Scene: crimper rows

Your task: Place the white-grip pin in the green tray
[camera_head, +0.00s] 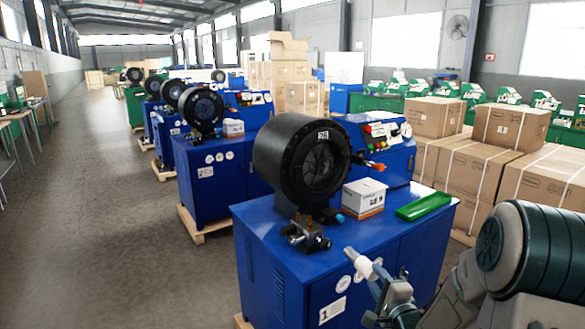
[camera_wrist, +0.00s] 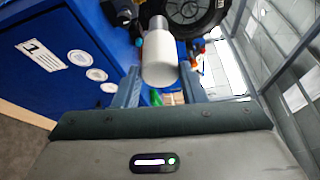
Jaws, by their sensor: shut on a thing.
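The white-grip pin (camera_head: 361,265) is held by my gripper (camera_head: 382,282) in front of the near blue machine. In the wrist view, the pin's white grip (camera_wrist: 160,60) stands out between the fingers of my gripper (camera_wrist: 159,82), with its grey metal end pointing away. The gripper is shut on it. The pin is clear of the tray. The green tray (camera_head: 424,206) lies on the right part of the blue machine's top, behind and to the right of the gripper. It looks empty.
The blue machine (camera_head: 285,272) carries a large black crimper head (camera_head: 272,160), a white box (camera_head: 364,198) and a metal fitting (camera_head: 306,236). An orange-tipped part (camera_head: 376,166) sticks out behind the box. Cardboard boxes (camera_head: 480,165) stand at right. Open floor lies left.

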